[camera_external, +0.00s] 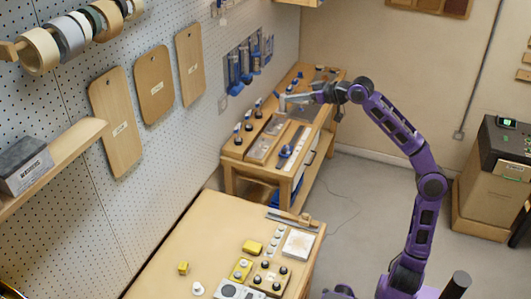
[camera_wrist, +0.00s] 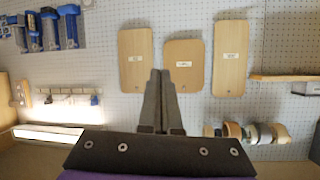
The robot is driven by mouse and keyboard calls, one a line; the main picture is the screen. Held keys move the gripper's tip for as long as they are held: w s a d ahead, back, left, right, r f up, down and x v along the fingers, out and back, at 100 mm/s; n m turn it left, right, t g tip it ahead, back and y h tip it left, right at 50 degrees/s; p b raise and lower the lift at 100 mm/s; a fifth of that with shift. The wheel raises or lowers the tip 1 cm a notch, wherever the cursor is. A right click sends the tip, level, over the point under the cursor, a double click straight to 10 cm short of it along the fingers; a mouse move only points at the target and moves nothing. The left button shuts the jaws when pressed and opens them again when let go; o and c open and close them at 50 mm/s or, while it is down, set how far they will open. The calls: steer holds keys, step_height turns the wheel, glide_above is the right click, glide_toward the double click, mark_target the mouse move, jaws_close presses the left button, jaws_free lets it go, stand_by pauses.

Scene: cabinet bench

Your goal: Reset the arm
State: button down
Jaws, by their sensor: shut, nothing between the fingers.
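My purple arm reaches from the lower right over to the far wooden workbench (camera_external: 262,168) in the external view. My gripper (camera_external: 284,102) is above that bench's top, pointing left toward the pegboard. In the wrist view my gripper (camera_wrist: 161,72) shows as two dark fingers lying together, shut with nothing between them. Behind the fingers are the pegboard and the hanging wooden boards, apart from the gripper. The wrist picture appears upside down compared with the external view.
Wooden boards (camera_external: 117,122) and tape rolls (camera_external: 70,36) hang on the pegboard (camera_external: 215,50). A shelf (camera_external: 72,160) juts out at left. The near bench (camera_external: 185,240) holds yellow and white blocks. Clear floor (camera_external: 365,200) lies between the benches and the right-hand cabinet (camera_external: 490,185).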

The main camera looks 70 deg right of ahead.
steer(key=s+a+f+n+g+y, duration=0.15)
steer(key=s+f, duration=0.25)
steer(key=f, duration=0.5)
steer(key=s+f+g, duration=0.3)
steer(key=f, duration=0.7)
steer(key=s+a+f+g, duration=0.2)
steer(key=s+a+f, duration=0.1)
steer(key=s+f, duration=0.55)
steer(key=s+a+f+g, duration=0.3)
steer(key=s+a+f, duration=0.1)
steer(key=s+f, duration=0.5)
steer(key=s+a+f+g, duration=0.2)
steer(key=s+a+f, duration=0.1)
steer(key=s+f, duration=0.55)
steer(key=w+a+r+n+t+p, duration=0.1)
steer(key=w+a+r+t, duration=0.2)
steer(key=w+a, duration=0.3)
steer(key=shift+w+r+t, duration=0.35)
steer(key=shift+w+r, duration=0.15)
steer(key=shift+w, duration=0.15)
step_height(320, 180, up, 5)
steer(key=p, duration=0.5)
